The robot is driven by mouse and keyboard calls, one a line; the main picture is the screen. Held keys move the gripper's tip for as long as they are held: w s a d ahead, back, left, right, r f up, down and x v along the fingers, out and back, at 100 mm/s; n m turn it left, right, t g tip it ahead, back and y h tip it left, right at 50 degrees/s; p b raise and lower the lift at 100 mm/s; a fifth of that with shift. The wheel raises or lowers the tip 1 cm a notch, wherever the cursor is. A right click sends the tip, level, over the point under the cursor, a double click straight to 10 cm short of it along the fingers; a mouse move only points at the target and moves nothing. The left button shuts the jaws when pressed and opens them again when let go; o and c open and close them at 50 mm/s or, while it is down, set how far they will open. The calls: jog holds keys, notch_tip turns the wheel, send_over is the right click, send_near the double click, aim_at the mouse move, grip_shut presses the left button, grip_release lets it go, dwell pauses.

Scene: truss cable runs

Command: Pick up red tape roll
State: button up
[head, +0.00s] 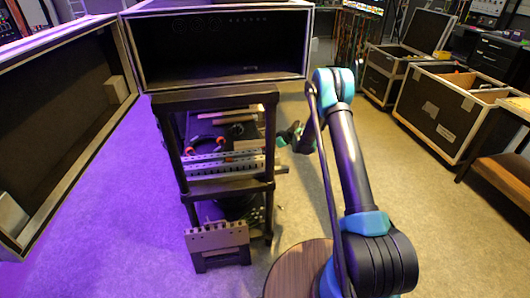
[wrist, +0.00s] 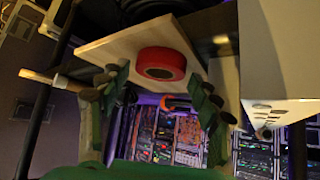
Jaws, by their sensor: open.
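The red tape roll (wrist: 161,63) shows in the wrist view against a pale wooden board (wrist: 118,47), with its dark centre hole facing the camera. My gripper (wrist: 157,82) is open, with one green finger and its dark pads on each side of the picture. The roll appears between and beyond the fingertips, and I see no finger closed on it. In the head view my gripper (head: 292,136) is beside the right side of a dark shelf cart (head: 230,182). I cannot make out the roll in the head view.
A large open case (head: 215,84) sits above the cart, and another open case (head: 62,118) stands at left. Road cases (head: 440,112) stand at the back right. A white box-like thing (wrist: 278,55) is close on the right in the wrist view. Floor right of the cart is clear.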

jog(key=shift+w+a+f, duration=0.25)
jog(key=shift+a+f, duration=0.1)
jog(key=shift+f, duration=0.1)
jog(key=shift+c, duration=0.2)
jog(key=c, duration=0.8)
jog(key=shift+r, duration=0.15)
